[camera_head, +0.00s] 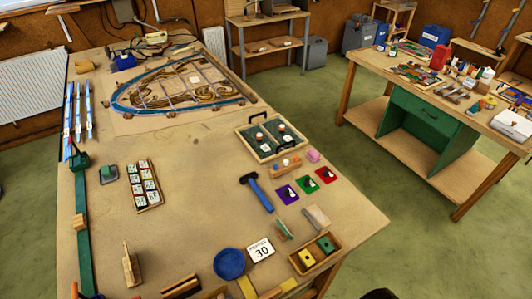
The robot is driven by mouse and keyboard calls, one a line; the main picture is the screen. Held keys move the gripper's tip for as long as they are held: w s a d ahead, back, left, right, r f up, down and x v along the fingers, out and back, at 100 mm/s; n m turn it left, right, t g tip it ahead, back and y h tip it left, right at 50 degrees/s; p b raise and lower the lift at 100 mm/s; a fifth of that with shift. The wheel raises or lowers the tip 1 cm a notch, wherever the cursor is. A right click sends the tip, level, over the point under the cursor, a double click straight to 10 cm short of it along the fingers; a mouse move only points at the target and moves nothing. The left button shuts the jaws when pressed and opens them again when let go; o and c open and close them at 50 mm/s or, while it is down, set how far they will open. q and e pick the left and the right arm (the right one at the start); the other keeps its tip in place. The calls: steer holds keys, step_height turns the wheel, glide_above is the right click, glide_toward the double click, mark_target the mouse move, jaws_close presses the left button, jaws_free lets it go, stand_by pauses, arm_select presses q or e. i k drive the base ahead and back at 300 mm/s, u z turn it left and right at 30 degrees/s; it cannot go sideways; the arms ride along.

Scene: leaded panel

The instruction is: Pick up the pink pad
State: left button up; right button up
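A small pink pad (314,156) lies on the large wooden workbench (190,220), towards its right edge. It sits just right of a small wooden block holder (285,168) and below the right corner of a two-part wooden tray (245,128). Nothing covers the pad. Neither of my grippers can be made out in the head view.
Purple, green and red squares (327,175) lie below the pad, with a blue-handled hammer (257,192) to their left. A leaded panel (185,85) fills the back of the bench. The middle of the bench is mostly clear. A second bench (440,125) stands at right.

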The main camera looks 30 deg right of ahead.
mark_target(313, 155)
steer(key=u, duration=1.75)
steer(key=k, duration=2.35)
steer(key=z, duration=1.3)
steer(key=i, duration=0.25)
steer(key=z, duration=0.1)
